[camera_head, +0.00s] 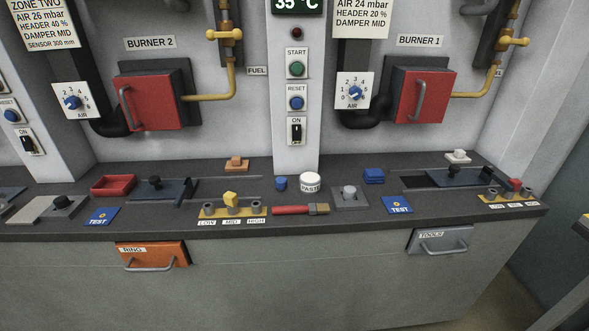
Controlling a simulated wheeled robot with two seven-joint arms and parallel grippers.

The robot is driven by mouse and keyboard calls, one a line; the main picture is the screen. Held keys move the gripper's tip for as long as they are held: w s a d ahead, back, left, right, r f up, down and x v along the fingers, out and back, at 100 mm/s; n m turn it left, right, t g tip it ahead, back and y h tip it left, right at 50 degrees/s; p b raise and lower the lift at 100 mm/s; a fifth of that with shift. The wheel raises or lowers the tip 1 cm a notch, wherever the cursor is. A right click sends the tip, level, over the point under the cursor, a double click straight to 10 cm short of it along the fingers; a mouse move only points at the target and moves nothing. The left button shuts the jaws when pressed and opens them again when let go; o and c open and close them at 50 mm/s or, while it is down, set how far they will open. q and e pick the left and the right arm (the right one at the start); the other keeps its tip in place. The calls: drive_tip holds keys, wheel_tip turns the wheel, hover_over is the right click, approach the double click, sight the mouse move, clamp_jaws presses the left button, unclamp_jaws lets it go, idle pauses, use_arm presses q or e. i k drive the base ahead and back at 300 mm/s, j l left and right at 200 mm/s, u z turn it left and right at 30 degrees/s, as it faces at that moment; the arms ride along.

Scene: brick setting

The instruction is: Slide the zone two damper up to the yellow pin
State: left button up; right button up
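A sign headed ZONE TWO (40,22) hangs at the top left, with AIR 26 mbar and DAMPER MID on it. Below the BURNER 2 label, a dark blue-grey damper plate (172,190) with a black knob (155,182) lies at the left part of a slot in the bench. Bare slot runs on to its right. The yellow pin (230,198) stands upright at MID on a yellow strip (250,208) marked LOW, MID and HIGH. The pin is right of the damper plate, apart from it. Neither of my grippers is in view.
A red tray (113,185), a TEST card (103,217), an orange block (236,165), a brush (300,210), a PASTE jar (310,182) and a knobbed grey plate (349,196) share the bench. A similar damper (455,177) lies at the right. Drawer handles stick out below the front edge.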

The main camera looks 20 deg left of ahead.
sight(153, 189)
drive_tip(key=u, duration=1.5)
